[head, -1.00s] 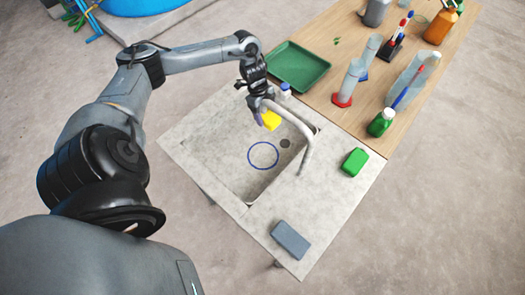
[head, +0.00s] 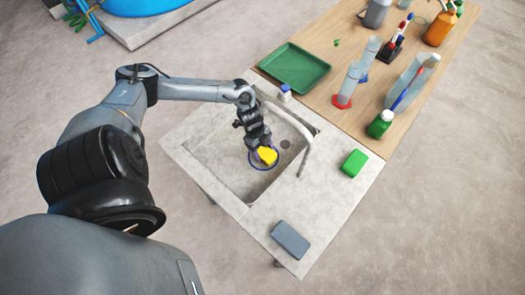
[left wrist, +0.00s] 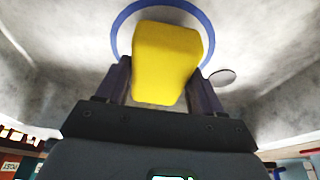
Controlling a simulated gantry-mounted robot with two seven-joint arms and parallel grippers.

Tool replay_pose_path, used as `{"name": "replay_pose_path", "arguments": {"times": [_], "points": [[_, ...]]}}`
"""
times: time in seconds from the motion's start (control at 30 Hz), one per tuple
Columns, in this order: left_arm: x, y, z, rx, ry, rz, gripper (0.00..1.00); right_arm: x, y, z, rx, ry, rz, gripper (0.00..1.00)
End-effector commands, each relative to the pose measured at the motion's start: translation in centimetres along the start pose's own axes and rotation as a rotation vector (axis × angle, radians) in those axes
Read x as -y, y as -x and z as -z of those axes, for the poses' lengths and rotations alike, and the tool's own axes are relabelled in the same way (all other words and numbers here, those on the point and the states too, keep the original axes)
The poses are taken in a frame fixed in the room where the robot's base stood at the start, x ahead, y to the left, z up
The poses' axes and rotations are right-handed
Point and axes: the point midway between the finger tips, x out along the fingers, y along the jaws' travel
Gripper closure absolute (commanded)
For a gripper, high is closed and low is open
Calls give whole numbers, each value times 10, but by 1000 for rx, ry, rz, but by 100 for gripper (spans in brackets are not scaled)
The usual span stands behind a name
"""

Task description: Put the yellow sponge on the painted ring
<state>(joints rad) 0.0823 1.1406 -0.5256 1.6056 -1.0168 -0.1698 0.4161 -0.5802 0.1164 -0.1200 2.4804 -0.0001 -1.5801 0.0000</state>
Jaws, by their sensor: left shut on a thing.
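The yellow sponge (head: 267,156) is held in my left gripper (head: 262,150), which is shut on it inside the sink basin. In the left wrist view the sponge (left wrist: 167,62) sits between the two dark fingers (left wrist: 160,85). The painted blue ring (head: 252,165) is on the basin floor. In the head view the sponge covers part of the ring. In the left wrist view the ring (left wrist: 116,38) shows behind and around the sponge's far end. I cannot tell whether the sponge touches the floor. My right gripper is not in view.
The curved faucet (head: 308,150) arches beside the basin, close to the gripper. A green sponge (head: 354,163) and a grey block (head: 290,240) lie on the sink counter (head: 325,205). A green tray (head: 295,67) stands behind.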

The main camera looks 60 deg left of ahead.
Motion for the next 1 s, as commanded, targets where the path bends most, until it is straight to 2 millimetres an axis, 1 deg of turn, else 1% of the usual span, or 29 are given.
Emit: {"name": "replay_pose_path", "arguments": {"times": [0.03,0.1,0.47,0.5,0.67,1.0], "points": [[0,-7,-2,-1,1,0,66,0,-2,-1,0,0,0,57],[0,-12,-4,0,0,0,66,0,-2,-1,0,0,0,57],[0,-14,-4,1,-1,0,66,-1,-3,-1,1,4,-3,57],[0,-15,-5,1,-1,0,32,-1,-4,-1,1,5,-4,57],[0,-14,-4,1,-1,0,8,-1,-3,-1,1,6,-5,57],[0,-11,-4,1,-2,1,8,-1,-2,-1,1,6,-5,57]]}}
